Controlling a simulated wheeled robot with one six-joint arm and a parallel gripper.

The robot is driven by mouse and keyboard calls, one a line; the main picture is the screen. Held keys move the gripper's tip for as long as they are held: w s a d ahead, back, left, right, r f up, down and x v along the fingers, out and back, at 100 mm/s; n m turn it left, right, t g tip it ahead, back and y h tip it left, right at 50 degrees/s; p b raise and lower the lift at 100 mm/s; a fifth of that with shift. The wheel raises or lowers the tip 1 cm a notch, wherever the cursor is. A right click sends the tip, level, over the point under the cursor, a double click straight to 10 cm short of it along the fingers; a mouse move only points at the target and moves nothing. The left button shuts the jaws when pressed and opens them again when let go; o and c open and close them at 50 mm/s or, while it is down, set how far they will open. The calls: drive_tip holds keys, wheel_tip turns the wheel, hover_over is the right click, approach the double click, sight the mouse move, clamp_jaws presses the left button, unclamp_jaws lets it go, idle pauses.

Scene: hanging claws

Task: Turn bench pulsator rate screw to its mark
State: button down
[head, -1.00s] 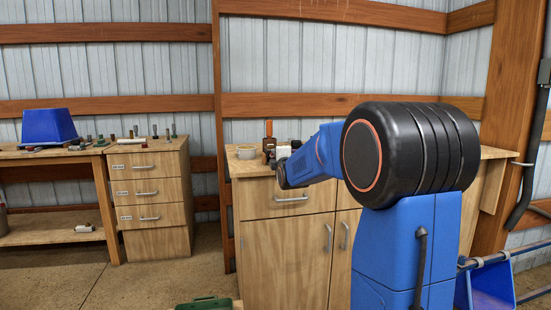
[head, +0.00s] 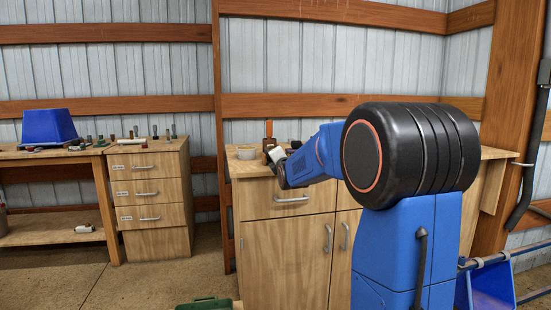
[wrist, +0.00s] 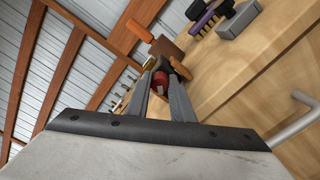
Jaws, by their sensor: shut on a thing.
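My gripper (wrist: 162,74) is shut on a small dark red part (wrist: 160,81), which appears to be the pulsator's rate screw. The fingers hide much of this part, and I cannot make out the mark. In the head view my gripper (head: 275,156) reaches over the bench top, with a pale piece of it tilted. My arm hides most of the work spot there. An orange-brown upright thing (head: 268,129) stands just behind the gripper.
The wooden bench top (wrist: 225,65) bears a grey block (wrist: 239,21) and a purple-and-black thing (wrist: 207,16) nearby. Drawer handles (head: 292,199) stick out in front. A blue bin (head: 48,125) sits on the far left table.

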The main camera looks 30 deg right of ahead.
drive_tip(key=c, duration=1.5)
unclamp_jaws()
drive_tip(key=shift+c, duration=0.2)
drive_tip(key=v, duration=1.7)
drive_tip(key=shift+s, duration=0.2)
drive_tip(key=shift+a, duration=0.1)
